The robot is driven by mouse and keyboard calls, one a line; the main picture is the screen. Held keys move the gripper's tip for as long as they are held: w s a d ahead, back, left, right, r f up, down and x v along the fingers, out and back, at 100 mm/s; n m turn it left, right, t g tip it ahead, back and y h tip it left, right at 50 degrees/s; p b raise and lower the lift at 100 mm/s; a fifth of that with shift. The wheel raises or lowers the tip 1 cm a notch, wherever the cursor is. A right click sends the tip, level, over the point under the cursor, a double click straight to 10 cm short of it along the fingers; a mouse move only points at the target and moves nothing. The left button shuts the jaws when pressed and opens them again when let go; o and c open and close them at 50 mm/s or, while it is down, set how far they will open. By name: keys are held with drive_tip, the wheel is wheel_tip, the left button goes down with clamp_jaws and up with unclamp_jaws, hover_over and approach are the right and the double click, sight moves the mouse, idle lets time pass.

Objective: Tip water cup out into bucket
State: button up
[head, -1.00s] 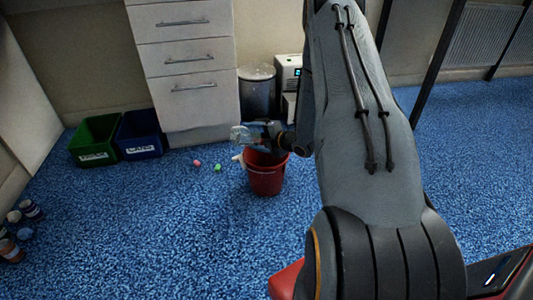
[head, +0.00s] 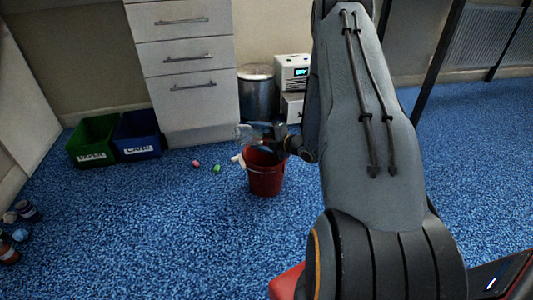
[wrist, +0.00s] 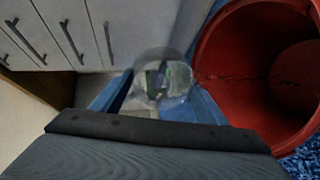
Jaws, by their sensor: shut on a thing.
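The red bucket (head: 265,180) stands upright on the blue carpet, with something pale at its left rim. My gripper (head: 262,138) is above the bucket and is shut on the clear water cup (head: 246,134). The cup lies well tilted, its far end pointing left over the bucket's left side. In the wrist view the clear cup (wrist: 163,80) sits between the blue fingers, beside the open red bucket (wrist: 225,70) at the right. I cannot make out water in the cup or in the bucket.
Green (head: 93,140) and blue (head: 139,136) bins stand left of the white drawers (head: 190,75). A grey bin (head: 257,95) and a white device (head: 292,72) are behind the bucket. Jars (head: 20,220) stand at far left.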

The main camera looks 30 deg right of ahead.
drive_tip(key=shift+s+d+t+b, duration=0.2)
drive_tip(key=shift+t+b, duration=0.1)
drive_tip(key=shift+b, duration=0.1)
drive_tip(key=shift+s+d+r+m+t+y+b, duration=0.15)
drive_tip(key=shift+m+t+y+b, duration=0.25)
drive_tip(key=shift+t, duration=0.2)
idle(0.6)
drive_tip(key=shift+d+r+t, duration=0.1)
drive_tip(key=shift+r+t, duration=0.55)
drive_tip(key=shift+t, duration=0.05)
